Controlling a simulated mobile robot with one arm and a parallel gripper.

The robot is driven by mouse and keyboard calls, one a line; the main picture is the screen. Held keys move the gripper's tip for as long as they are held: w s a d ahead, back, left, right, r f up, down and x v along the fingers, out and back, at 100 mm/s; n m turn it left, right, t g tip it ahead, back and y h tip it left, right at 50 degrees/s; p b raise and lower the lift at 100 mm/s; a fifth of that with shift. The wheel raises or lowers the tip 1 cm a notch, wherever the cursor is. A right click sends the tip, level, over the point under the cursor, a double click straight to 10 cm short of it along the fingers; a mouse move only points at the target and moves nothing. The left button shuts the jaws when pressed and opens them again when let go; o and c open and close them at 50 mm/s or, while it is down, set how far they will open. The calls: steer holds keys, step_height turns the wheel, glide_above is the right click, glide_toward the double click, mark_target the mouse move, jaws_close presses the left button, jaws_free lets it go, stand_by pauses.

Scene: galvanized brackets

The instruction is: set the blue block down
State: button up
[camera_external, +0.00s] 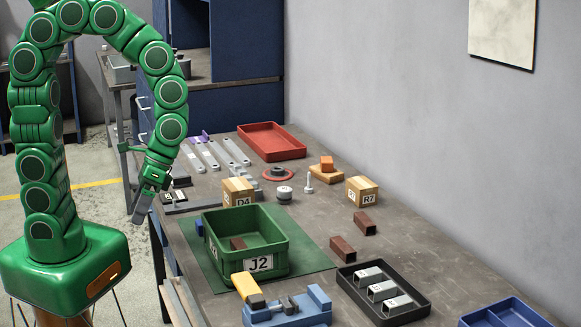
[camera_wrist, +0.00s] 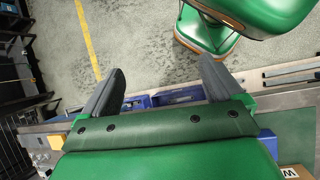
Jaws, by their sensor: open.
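A small blue block (camera_external: 199,226) stands at the left of the green bin marked J2 (camera_external: 262,264), by the edge of the green mat (camera_external: 205,268). The bin hides part of it. In the wrist view a blue piece (camera_wrist: 267,143) that looks like this block shows behind the right side of my gripper, beside the mat. My gripper (camera_external: 143,208) hangs off the table's left edge, apart from the block. Its two grey fingers (camera_wrist: 160,88) are spread with nothing between them but the view of the floor and blue parts below.
The table also holds a red tray (camera_external: 272,140), cartons D4 (camera_external: 238,191) and R7 (camera_external: 362,191), brown tube pieces (camera_external: 342,248), a black tray of metal tubes (camera_external: 414,307) and a blue vise-like fixture (camera_external: 287,318). Bare tabletop shows between the brown pieces and the right side.

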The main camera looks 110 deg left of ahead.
steer(key=a+f+n+t+h, duration=0.1)
steer(key=a+n+t+h, duration=0.1)
steer(key=a+n, duration=0.3)
steer(key=a+f+n+t+h, duration=0.2)
steer(key=a+n+t, duration=0.3)
steer(key=a, duration=0.5)
steer(key=a+f+n+t+h, duration=0.2)
steer(key=a+n, duration=0.3)
steer(key=a, duration=0.3)
steer(key=shift+w+f+n+t, duration=0.15)
steer(key=shift+w+n+t, duration=0.15)
steer(key=shift+t, duration=0.4)
steer(key=s+a+f+n, duration=0.1)
steer(key=a+f, duration=0.1)
steer(key=s+a+f+n+t+y, duration=0.1)
steer(key=a+f, duration=0.1)
steer(key=a, duration=0.1)
steer(key=s+a+f+n+t, duration=0.1)
steer(key=a+f+n, duration=0.1)
steer(key=shift+s+a+y, duration=0.2)
steer(key=shift+s+y, duration=0.2)
steer(key=shift+x, duration=3.85)
steer(key=shift+w+r, duration=0.1)
steer(key=c, duration=1.3)
